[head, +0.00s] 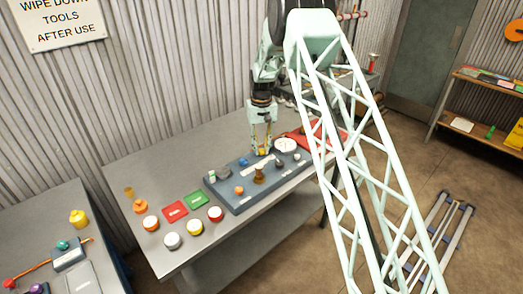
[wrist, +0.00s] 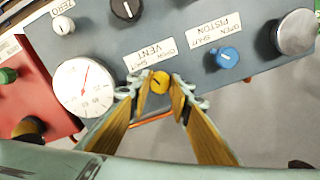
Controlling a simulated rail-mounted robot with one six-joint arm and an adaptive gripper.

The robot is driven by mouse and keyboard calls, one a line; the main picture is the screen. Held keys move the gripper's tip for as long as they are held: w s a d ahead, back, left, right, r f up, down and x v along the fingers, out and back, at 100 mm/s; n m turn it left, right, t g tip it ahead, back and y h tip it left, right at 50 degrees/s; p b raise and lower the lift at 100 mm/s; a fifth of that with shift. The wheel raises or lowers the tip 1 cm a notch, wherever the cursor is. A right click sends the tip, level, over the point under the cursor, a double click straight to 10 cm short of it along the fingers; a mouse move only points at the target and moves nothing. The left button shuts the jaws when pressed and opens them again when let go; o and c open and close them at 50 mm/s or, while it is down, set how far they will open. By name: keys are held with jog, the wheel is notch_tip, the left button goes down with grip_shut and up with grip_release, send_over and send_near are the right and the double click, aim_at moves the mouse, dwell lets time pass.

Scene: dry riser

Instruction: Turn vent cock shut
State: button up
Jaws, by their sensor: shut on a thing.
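The vent cock is a small yellow knob (wrist: 159,82) on a grey-blue panel (wrist: 205,105), beside a white label (wrist: 156,52) reading VENT with OPEN and SHUT marks. My gripper (wrist: 160,89) is shut on this knob, one fingertip on each side of it. A dark mark shows on the knob's face, but its exact setting is hard to read. In the head view, my gripper (head: 261,148) reaches down to the panel (head: 222,194) on the bench, and the knob is mostly hidden by the fingers.
A white dial gauge (wrist: 83,88) stands close left of the fingers. A blue PISTON knob (wrist: 228,57) and a metal cylinder (wrist: 296,32) stand to the right. A black knob (wrist: 126,9) is above. Red and green pads (head: 196,200) and several round-topped items lie left of the panel.

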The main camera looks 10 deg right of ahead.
aim_at(261, 150)
jog(key=shift+n+b, duration=0.35)
jog(key=shift+n, duration=1.75)
jog(key=o, duration=0.9)
jog(key=shift+r, duration=0.15)
jog(key=shift+r, duration=5.85)
jog(key=shift+r, duration=0.1)
